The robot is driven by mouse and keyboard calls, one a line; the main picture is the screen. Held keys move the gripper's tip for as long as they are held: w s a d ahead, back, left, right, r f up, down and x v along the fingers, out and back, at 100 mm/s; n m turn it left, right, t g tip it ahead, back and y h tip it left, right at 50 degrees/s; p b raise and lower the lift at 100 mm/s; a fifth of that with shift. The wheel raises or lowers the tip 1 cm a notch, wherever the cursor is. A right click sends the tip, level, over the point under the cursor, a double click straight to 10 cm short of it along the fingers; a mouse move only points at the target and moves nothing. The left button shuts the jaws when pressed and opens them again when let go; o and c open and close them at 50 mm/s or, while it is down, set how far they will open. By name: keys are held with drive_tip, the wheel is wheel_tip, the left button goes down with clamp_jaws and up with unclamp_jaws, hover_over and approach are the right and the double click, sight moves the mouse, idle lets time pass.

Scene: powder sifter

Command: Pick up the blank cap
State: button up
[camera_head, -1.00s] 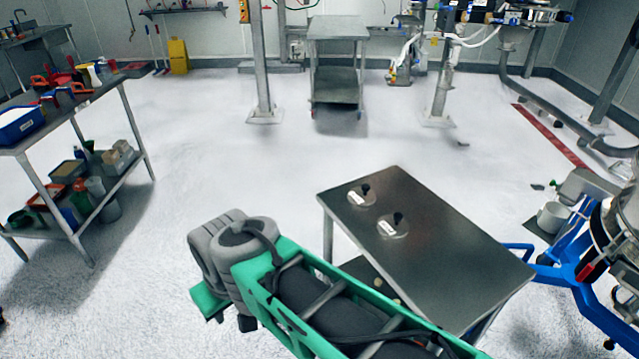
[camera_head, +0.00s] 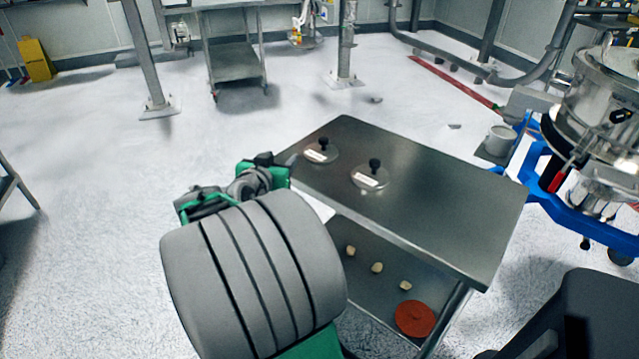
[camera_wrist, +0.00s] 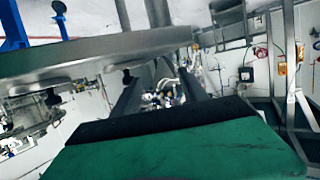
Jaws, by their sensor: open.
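Two round metal caps with black knobs and white labels lie flat on the steel table (camera_head: 440,205). One is the left cap (camera_head: 332,156), near the table's far left corner; the other is the right cap (camera_head: 372,182), just in front and to the right. The labels are too small to read, so I cannot tell which is the blank cap. My gripper (camera_head: 262,168) is beside the table's left edge, left of both caps and apart from them. In the wrist view, which looks upside down, my gripper (camera_wrist: 163,75) is open with nothing between its dark fingers.
The table's lower shelf holds a red disc (camera_head: 415,318) and several small pale pieces (camera_head: 377,267). A steel machine on a blue wheeled frame (camera_head: 575,200) stands right of the table. A steel trolley (camera_head: 235,62) stands at the back. The floor between is mostly open.

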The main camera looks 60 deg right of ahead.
sight(322, 141)
drive_tip(key=s+d+g+h, duration=0.1)
drive_tip(key=s+d, duration=0.2)
drive_tip(key=s+d+m+h+b, duration=0.1)
drive_tip(key=s+d+h, duration=0.1)
drive_tip(key=s+d, duration=0.1)
drive_tip(key=shift+s+d+m+g+h, duration=0.15)
drive_tip(key=shift+d+m+g+h, duration=0.15)
drive_tip(key=shift+d+g, duration=0.1)
drive_tip(key=d, duration=0.4)
drive_tip(key=w+d, duration=0.1)
drive_tip(key=d, duration=0.2)
drive_tip(key=shift+a, duration=0.1)
clamp_jaws()
